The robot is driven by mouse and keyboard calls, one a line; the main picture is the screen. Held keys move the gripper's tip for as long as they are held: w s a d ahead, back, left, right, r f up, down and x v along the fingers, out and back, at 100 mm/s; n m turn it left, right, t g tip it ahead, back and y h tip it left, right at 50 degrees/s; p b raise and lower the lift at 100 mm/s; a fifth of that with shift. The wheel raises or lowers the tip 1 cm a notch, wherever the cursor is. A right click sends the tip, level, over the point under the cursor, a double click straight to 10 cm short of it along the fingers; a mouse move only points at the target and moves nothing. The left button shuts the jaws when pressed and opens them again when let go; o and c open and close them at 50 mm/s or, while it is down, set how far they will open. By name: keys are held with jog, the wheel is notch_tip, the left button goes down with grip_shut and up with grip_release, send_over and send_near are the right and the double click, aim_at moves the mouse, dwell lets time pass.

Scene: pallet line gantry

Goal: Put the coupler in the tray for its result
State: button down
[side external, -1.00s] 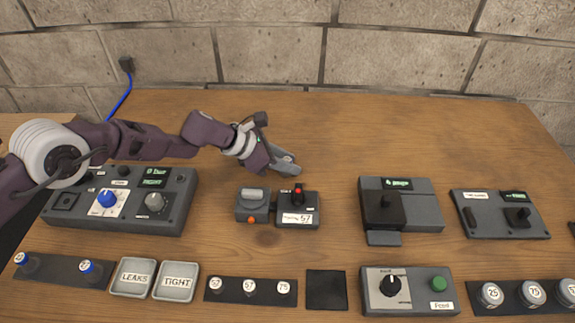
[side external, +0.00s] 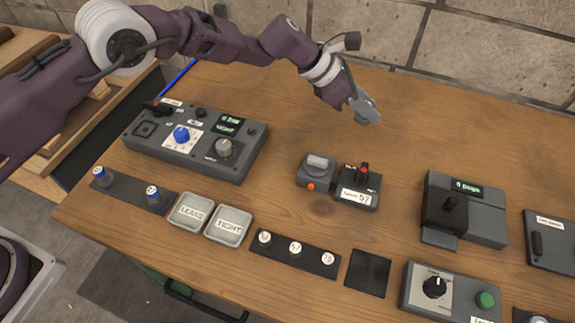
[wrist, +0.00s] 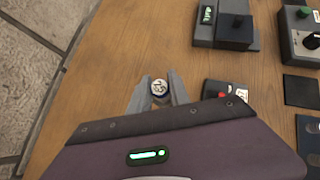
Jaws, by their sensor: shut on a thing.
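My gripper (side external: 366,110) is shut on a small round piece, seemingly the coupler (wrist: 159,87), with a white numbered top. The number is hard to read. In the side view the fingers are above the back of the table, behind the small device marked 57, and the coupler cannot be made out. Two shallow grey trays stand at the front left: the LEAKS tray (side external: 174,218) and the TIGHT tray (side external: 212,237). The test box (side external: 150,152) with a blue knob has two small green displays; the lower one seems to read TIGHT.
A dark strip (side external: 127,187) with two blue-sided pieces lies left of the trays. Another strip (side external: 275,252) with round numbered pieces lies right of them. The grey device (side external: 315,174) and the 57 device (side external: 357,188) stand mid-table. A black square pad (side external: 368,273) lies in front.

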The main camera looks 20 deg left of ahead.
notch_tip(320, 180, up, 5)
jog(key=shift+r, duration=0.15)
jog(key=shift+a+r, duration=0.1)
jog(key=shift+a, duration=0.2)
jog(key=s+a+f, duration=0.2)
jog(key=a+f, duration=0.1)
jog(key=a, duration=0.1)
jog(key=s+a+f, duration=0.2)
jog(key=a+f, duration=0.1)
jog(key=a, duration=0.1)
jog(key=s+a+f, duration=0.2)
jog(key=a, duration=0.2)
jog(key=shift+a+f, duration=0.35)
jog(key=shift+f, duration=0.05)
jog(key=s+a+r+m, duration=0.1)
jog(key=s+a, duration=0.2)
jog(key=s, duration=0.4)
notch_tip(320, 180, up, 8)
jog(key=m+g, duration=0.4)
send_over(244, 232)
jog(key=a, duration=0.3)
jog(key=shift+h, duration=0.3)
notch_tip(244, 232, down, 15)
jog(key=shift+w+a+r, duration=0.1)
jog(key=shift+w, duration=0.05)
